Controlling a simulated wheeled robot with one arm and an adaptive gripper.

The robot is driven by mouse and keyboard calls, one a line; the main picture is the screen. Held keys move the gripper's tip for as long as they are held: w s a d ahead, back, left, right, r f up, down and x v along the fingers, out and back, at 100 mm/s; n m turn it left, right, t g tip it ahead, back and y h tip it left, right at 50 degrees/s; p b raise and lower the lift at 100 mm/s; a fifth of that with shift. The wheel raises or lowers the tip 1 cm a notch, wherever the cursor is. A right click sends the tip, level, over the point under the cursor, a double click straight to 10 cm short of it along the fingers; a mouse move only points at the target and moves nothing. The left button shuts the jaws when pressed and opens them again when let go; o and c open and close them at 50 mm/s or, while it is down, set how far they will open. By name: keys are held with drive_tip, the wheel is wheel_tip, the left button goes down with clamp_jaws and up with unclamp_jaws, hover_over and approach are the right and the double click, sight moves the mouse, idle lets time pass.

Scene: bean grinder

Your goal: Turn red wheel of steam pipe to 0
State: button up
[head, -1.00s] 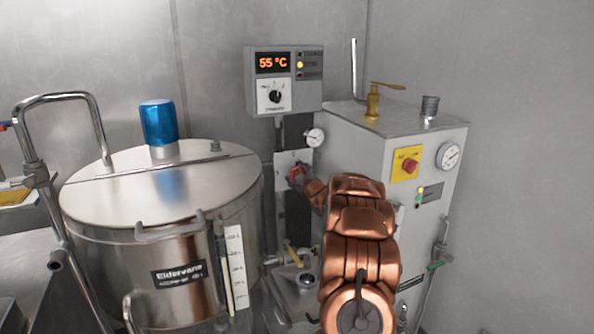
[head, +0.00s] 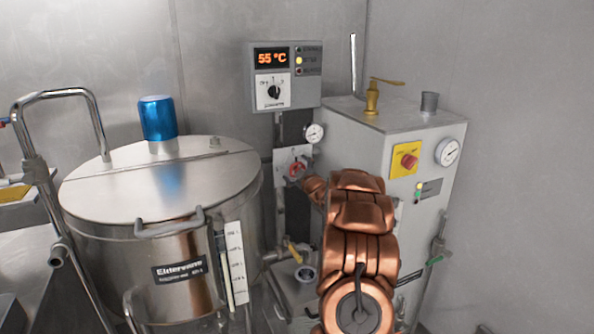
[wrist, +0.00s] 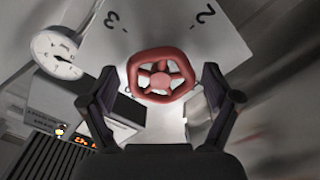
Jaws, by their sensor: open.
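The red wheel (head: 296,169) of the steam pipe is mounted in front of a white plate (head: 283,155) between the steel kettle and the grey cabinet. In the wrist view the red wheel (wrist: 160,76) is a rounded ring with spokes. In the head view my copper arm reaches toward the wheel and hides most of the gripper.
A display box (head: 285,77) reading 55 °C hangs above the wheel. A round gauge (head: 315,133) is close to the wheel's upper right. The lidded kettle (head: 165,190) stands left, the grey cabinet (head: 395,125) right. A yellow-handled valve (head: 293,253) sits below.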

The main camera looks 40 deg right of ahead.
drive_tip(key=v, duration=1.2)
idle(0.3)
idle(0.5)
drive_tip(key=s+a+r+m+g+y+p, duration=0.1)
drive_tip(key=s+a+m+g+p, duration=0.25)
drive_tip(key=a, duration=0.85)
drive_tip(key=s+a+m+g+y+p, duration=0.15)
drive_tip(key=s+a+g, duration=0.35)
drive_tip(key=a, duration=0.7)
drive_tip(key=s+a+r+g+y+p, duration=0.1)
drive_tip(key=s+a+g, duration=0.4)
drive_tip(key=s+a, duration=0.6)
drive_tip(key=s+a+r+g+y+p, duration=0.2)
drive_tip(key=s+a+g, duration=0.3)
drive_tip(key=s+a, duration=0.7)
drive_tip(key=s+p, duration=0.1)
drive_tip(key=s, duration=0.6)
drive_tip(key=shift+a, duration=0.25)
